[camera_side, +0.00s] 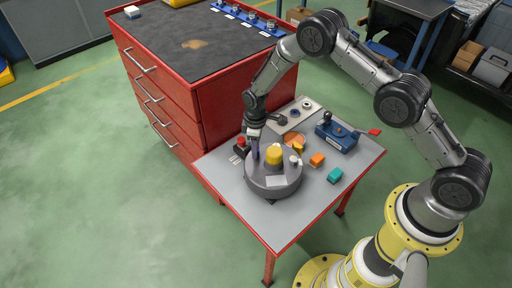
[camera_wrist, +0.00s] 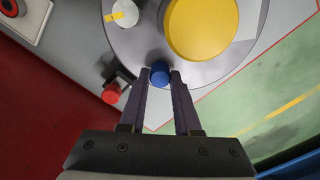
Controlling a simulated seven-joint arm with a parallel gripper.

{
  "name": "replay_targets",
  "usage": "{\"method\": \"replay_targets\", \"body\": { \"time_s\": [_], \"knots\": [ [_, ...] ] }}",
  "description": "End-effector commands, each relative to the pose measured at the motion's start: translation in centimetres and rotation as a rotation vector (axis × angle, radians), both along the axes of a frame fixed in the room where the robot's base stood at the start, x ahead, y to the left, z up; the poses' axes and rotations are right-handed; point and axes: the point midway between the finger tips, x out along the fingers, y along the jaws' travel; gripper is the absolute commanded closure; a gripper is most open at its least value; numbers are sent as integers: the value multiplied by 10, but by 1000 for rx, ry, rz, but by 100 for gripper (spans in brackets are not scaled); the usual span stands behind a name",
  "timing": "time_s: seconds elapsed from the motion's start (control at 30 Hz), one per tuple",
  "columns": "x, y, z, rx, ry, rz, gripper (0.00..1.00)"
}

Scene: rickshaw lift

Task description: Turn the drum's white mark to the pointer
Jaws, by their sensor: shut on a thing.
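The drum (camera_side: 262,190) is a round grey turntable on the small table, with a yellow hub (camera_side: 273,155) in its middle. The wrist view shows its grey top (camera_wrist: 140,45) and part of the yellow hub (camera_wrist: 203,25). A pale patch (camera_side: 277,181) shows on the drum's near side; I cannot tell if it is the white mark. My gripper (camera_wrist: 160,72) is shut on a blue peg (camera_wrist: 160,76) at the drum's rim. A red-tipped black piece (camera_wrist: 112,92) sits beside the rim, possibly the pointer.
A blue box (camera_side: 337,137) with a black knob, an orange block (camera_side: 317,159) and a teal block (camera_side: 335,175) lie right of the drum. A grey plate (camera_side: 300,113) with round fittings is behind. A red drawer cabinet (camera_side: 215,110) stands close at left. The table's front is clear.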

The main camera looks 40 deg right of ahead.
Motion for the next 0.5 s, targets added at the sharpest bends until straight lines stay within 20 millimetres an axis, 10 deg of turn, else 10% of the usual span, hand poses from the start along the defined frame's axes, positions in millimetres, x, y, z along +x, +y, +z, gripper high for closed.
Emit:
{"method": "replay_targets", "body": {
  "time_s": [0.5],
  "knots": [
    [-7, 16, 1, 0, 0, 242, 100]
  ]
}}
